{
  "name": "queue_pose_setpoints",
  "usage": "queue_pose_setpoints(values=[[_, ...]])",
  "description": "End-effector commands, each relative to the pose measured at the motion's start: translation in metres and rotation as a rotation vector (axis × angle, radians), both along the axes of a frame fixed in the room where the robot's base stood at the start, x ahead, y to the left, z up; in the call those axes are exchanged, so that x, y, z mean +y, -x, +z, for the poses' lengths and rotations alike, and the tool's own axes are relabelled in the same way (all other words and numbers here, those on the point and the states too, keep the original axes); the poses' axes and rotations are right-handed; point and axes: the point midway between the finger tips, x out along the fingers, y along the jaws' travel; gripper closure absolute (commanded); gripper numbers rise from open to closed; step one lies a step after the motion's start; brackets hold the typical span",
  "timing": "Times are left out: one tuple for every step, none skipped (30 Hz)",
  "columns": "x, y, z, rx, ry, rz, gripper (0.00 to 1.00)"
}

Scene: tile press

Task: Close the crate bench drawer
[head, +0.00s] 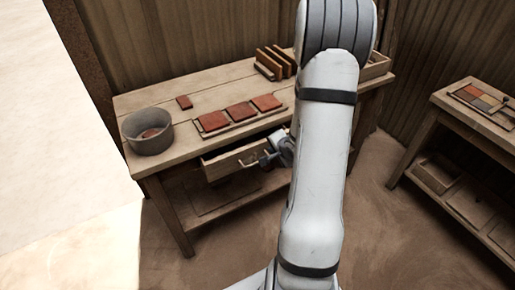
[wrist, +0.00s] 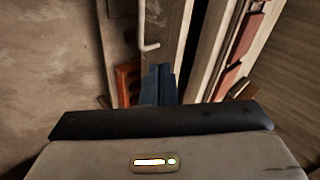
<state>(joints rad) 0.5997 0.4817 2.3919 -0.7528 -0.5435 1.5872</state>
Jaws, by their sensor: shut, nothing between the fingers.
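The wooden bench (head: 160,167) stands ahead with its drawer (head: 225,163) pulled partly out below the top. In the wrist view the drawer (wrist: 178,25) runs up the picture, with its pale bar handle (wrist: 147,30) on it. My gripper (head: 266,159) is at the drawer's front, close to the handle. In the wrist view its dark fingers (wrist: 158,82) are together and empty, just below the handle's bent end. I cannot tell whether they touch the drawer. My arm hides the bench's right part and some of the drawer's right end.
A second bench (head: 470,128) stands at the right. The floor (head: 375,215) between them is clear.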

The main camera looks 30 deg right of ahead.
Motion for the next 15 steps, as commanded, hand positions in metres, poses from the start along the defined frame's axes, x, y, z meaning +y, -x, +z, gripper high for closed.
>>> queue_pose_setpoints(values=[[-0.003,0.002,-0.010,-0.017,-0.054,-0.028,1.00],[-0.003,0.002,-0.013,-0.029,-0.082,-0.041,1.00],[-0.004,0.002,-0.017,-0.040,-0.114,-0.055,1.00],[-0.004,0.002,-0.019,-0.048,-0.133,-0.063,1.00],[-0.004,0.002,-0.020,-0.054,-0.148,-0.069,1.00],[-0.004,0.001,-0.023,-0.059,-0.163,-0.075,1.00],[-0.004,0.000,-0.024,-0.063,-0.171,-0.077,1.00],[-0.003,-0.001,-0.026,-0.065,-0.176,-0.079,1.00],[-0.003,-0.004,-0.029,-0.066,-0.180,-0.080,1.00],[-0.003,-0.007,-0.031,-0.067,-0.180,-0.079,1.00],[-0.003,-0.010,-0.034,-0.067,-0.180,-0.079,1.00],[-0.002,-0.014,-0.038,-0.066,-0.180,-0.079,1.00],[-0.002,-0.018,-0.042,-0.065,-0.181,-0.079,1.00],[-0.002,-0.022,-0.045,-0.066,-0.180,-0.078,1.00],[-0.002,-0.027,-0.051,-0.065,-0.181,-0.079,1.00]])
